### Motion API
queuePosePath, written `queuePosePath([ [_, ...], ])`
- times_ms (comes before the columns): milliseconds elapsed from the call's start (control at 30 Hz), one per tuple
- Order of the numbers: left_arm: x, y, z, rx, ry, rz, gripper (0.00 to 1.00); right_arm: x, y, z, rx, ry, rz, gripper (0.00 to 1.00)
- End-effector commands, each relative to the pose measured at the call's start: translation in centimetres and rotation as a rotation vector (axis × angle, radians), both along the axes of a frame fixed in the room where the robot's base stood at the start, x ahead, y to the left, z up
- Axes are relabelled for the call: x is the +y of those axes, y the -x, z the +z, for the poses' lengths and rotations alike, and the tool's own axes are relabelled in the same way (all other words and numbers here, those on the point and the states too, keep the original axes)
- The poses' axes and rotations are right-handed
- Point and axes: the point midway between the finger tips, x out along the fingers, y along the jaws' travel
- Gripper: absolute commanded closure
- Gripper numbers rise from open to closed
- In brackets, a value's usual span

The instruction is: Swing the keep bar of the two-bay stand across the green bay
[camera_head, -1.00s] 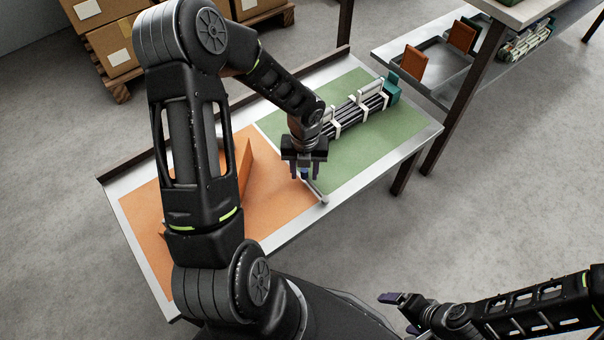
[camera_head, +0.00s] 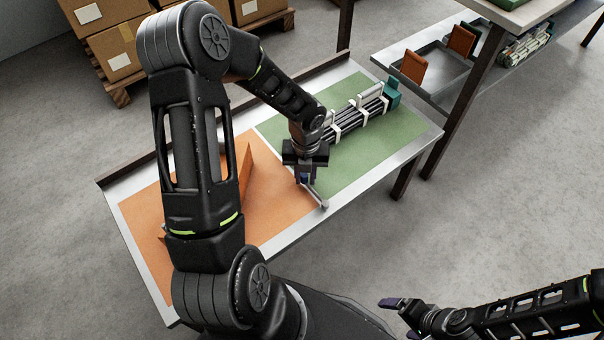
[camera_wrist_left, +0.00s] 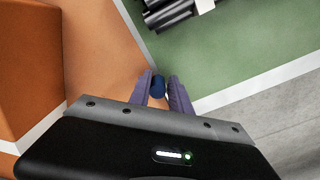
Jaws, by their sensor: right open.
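The two-bay stand (camera_head: 385,168) has an orange bay (camera_head: 275,213) on the left and a green bay (camera_head: 365,150) on the right. A pale bar, seemingly the keep bar (camera_head: 319,197), shows at the front end of the line between the bays, partly hidden by my left gripper. My left gripper (camera_head: 306,181) points down there. In the left wrist view its purple fingers (camera_wrist_left: 161,90) are closed about a blue knob (camera_wrist_left: 158,86), close on both sides. My right gripper (camera_head: 397,304) is open and empty, low at the right, away from the stand.
A bundle of dark rods (camera_head: 358,117) in white holders with a teal end block (camera_head: 393,92) lies on the green bay. An orange upright panel (camera_head: 244,178) stands on the orange bay. A shelf with trays (camera_head: 436,70) is behind right; boxes (camera_head: 110,45) stand back left.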

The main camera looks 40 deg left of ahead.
Motion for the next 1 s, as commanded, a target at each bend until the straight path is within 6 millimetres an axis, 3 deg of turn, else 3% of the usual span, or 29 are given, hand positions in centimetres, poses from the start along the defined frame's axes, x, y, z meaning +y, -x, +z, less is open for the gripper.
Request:
queuePosePath([
  [1000, -1.2, -2.2, 0.0, -0.001, 0.001, -0.002, 0.77, 0.0, 0.0, 0.4, 0.0, 0.0, 0.0, 0.1],
])
